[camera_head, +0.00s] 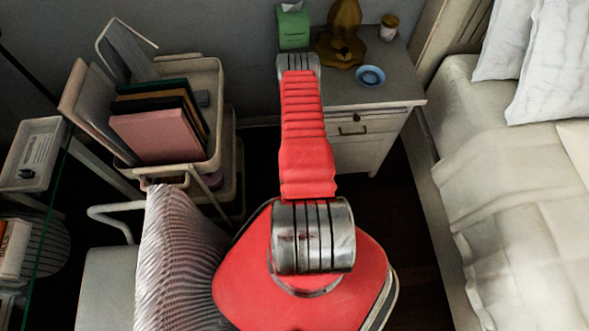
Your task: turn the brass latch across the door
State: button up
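No brass latch can be made out in the head view. The nightstand (400,88) has a drawer front with a dark handle (352,131) and a pale lower front panel (362,157). I cannot tell whether that panel is a door. My red arm stretches away from my body towards the nightstand and covers its left part. My gripper is not in view; the visible arm ends at a grey metal joint near the nightstand's top left.
On the nightstand are a green box (293,29), a brown-gold figure (341,38), a blue bowl (370,75) and a small jar (389,27). A cart (213,80) with books stands left, a ribbed cushion (178,265) nearer. The bed (500,190) fills the right.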

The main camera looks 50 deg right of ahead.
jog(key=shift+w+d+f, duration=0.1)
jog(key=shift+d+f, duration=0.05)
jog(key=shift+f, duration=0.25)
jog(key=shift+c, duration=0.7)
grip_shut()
